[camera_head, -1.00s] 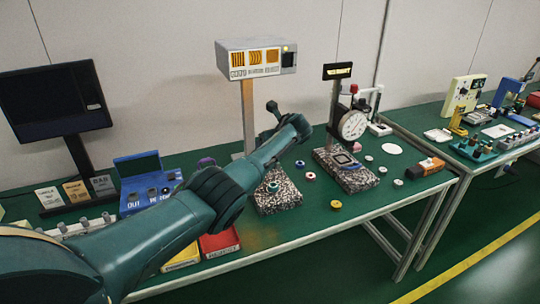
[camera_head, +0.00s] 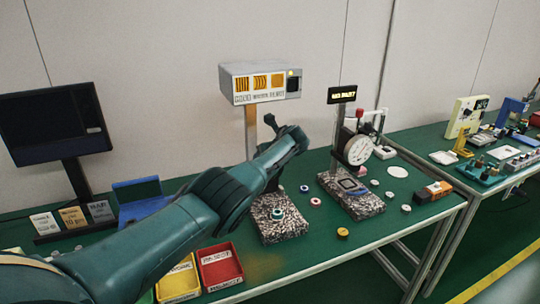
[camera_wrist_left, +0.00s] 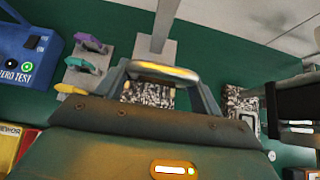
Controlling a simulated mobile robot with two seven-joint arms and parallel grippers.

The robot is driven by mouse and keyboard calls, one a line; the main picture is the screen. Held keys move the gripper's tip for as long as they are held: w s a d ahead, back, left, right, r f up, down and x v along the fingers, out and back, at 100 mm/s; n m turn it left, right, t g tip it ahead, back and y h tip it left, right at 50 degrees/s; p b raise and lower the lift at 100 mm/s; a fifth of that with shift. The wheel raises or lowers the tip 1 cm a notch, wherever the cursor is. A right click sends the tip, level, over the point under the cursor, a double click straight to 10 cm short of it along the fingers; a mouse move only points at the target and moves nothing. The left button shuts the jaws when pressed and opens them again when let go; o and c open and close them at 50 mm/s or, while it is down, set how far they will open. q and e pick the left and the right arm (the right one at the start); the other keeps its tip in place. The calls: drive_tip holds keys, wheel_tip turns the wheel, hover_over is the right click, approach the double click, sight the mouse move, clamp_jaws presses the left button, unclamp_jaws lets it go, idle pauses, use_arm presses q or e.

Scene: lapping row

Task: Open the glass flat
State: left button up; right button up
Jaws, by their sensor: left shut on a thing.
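My left gripper (camera_head: 284,130) is at the end of the arm from the left, in front of the lamp box's post and above a speckled block (camera_head: 270,228). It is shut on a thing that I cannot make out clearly. In the left wrist view a pale bar with a yellow gleam (camera_wrist_left: 165,72) lies across the gripper's end, with speckled stone (camera_wrist_left: 148,93) behind it. I cannot pick out the glass flat for certain; the gripper and forearm hide part of that station. A teal ring (camera_head: 278,214) sits on the block. My right gripper is out of view.
The lamp box (camera_head: 262,83) stands above the gripper. A dial gauge (camera_head: 358,150) stands on another speckled block (camera_head: 362,205) to the right. Yellow (camera_head: 180,284) and red (camera_head: 220,266) trays lie near the front edge. Small rings lie on the green table between.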

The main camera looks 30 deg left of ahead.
use_arm(q)
drive_tip(key=o, duration=1)
drive_tip(key=shift+w+r, duration=0.2)
drive_tip(key=shift+r, duration=0.2)
drive_tip(key=shift+o, duration=0.4)
drive_tip(key=shift+d+f, duration=0.1)
drive_tip(key=shift+f, duration=0.05)
drive_tip(key=shift+s, duration=0.1)
drive_tip(key=p+v, duration=0.4)
drive_tip(key=v, duration=0.9)
drive_tip(key=shift+p, duration=0.3)
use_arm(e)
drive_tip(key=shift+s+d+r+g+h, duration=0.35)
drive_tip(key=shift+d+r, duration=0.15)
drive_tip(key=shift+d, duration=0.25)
use_arm(q)
drive_tip(key=shift+s, duration=0.15)
